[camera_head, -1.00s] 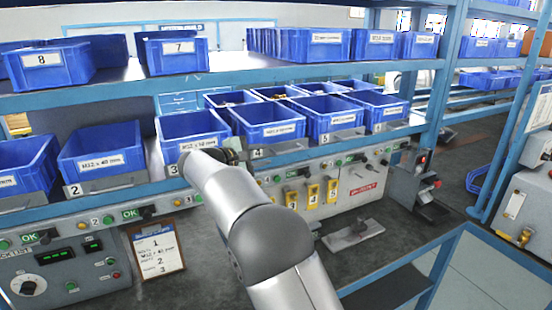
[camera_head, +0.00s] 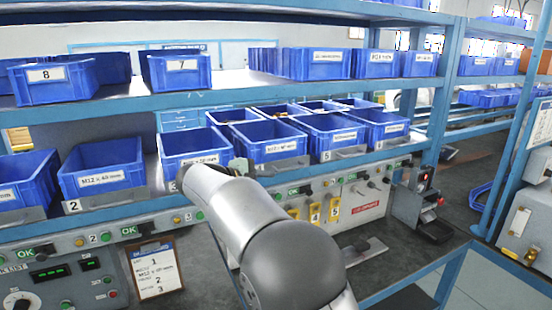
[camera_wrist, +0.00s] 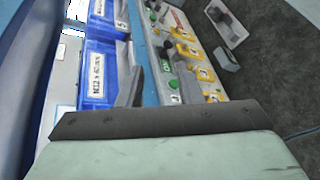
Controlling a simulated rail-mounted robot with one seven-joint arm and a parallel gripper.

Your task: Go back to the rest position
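My gripper (camera_head: 238,166) is at the far end of my arm, in front of the row of blue bins near bin 3 (camera_head: 195,147). My own arm hides most of it in the head view, and its fingertips do not show clearly. In the wrist view a dark bar and a pale green-grey block of my gripper (camera_wrist: 160,122) fill the lower part.
Blue bins stand on the lower shelf, including bin 2 (camera_head: 100,168), with more on the upper shelf (camera_head: 250,88). Below are control panels with yellow number tags (camera_head: 315,213), a clipboard (camera_head: 155,268) and a grey device (camera_head: 424,205). The dark bench (camera_head: 205,285) shows free room around the clipboard.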

